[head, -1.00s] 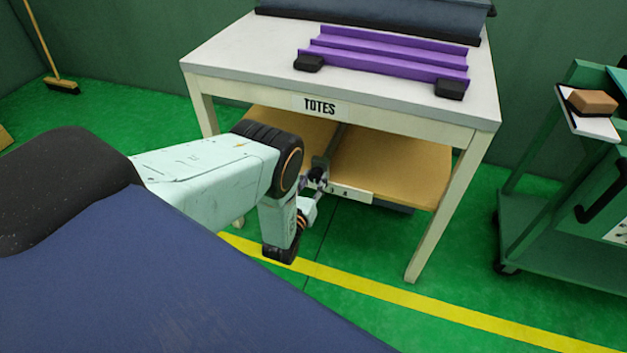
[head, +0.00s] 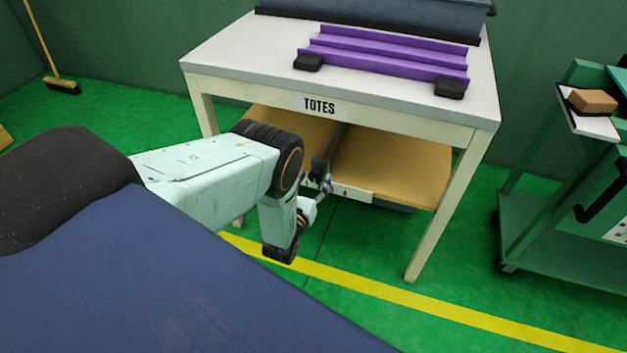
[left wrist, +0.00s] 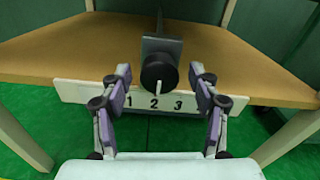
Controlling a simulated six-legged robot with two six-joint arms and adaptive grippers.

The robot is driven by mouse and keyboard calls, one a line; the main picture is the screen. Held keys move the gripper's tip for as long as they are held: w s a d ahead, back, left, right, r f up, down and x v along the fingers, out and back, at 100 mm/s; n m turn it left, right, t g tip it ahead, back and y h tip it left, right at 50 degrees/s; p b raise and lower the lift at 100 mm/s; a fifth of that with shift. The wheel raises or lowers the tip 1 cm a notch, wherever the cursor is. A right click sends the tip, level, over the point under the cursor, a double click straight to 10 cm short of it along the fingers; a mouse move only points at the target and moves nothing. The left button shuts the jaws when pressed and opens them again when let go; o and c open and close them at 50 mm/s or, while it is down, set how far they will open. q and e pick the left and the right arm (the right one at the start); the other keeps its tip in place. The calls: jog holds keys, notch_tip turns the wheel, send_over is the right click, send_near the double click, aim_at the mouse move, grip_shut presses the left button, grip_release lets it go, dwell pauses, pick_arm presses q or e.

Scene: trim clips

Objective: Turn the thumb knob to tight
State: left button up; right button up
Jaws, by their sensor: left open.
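The thumb knob (left wrist: 158,70) is a round black knob on a grey bracket under the table, seen in the left wrist view. A small white pointer hangs from it and points down at the 2 on a white plate (left wrist: 142,100) marked 1, 2, 3. My left gripper (left wrist: 161,74) is open, with one finger on each side of the knob and visible gaps. In the head view the left gripper (head: 326,184) is small, at the plate's left end beside the dark bracket (head: 320,166). I cannot tell how deep the fingertips reach. My right gripper is out of view.
The table (head: 235,60) is labelled TOTES and bears a purple rail (head: 390,56) with black end blocks. A wooden lower shelf (head: 395,165) surrounds the bracket. A green cart (head: 540,230) stands at the right. The floor in front is clear, with a yellow line.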

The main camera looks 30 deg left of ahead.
pick_arm(q)
jog(key=v, duration=1.2)
jog(key=shift+r, duration=0.1)
